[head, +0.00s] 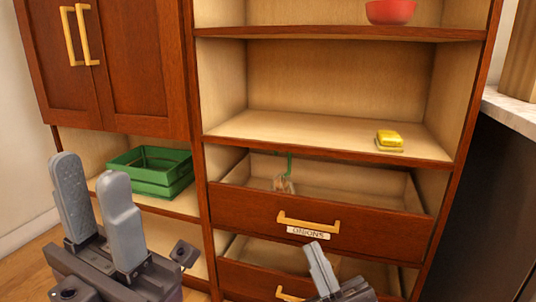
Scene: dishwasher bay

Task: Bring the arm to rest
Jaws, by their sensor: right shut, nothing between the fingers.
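My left gripper (97,207) is in the lower left of the head view, in front of the left cabinet. Its two grey fingers point up and stand apart with nothing between them. My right gripper (319,262) is at the bottom of the view, in front of the lower drawers. Its fingers are together and hold nothing. Much of both arms is out of view.
The drawer labelled onions (270,210) stands open, with a small pale item (283,184) inside. A lower drawer (258,275) also looks open. A green crate (150,185), a yellow box (389,140) and a red bowl (390,11) sit on shelves.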

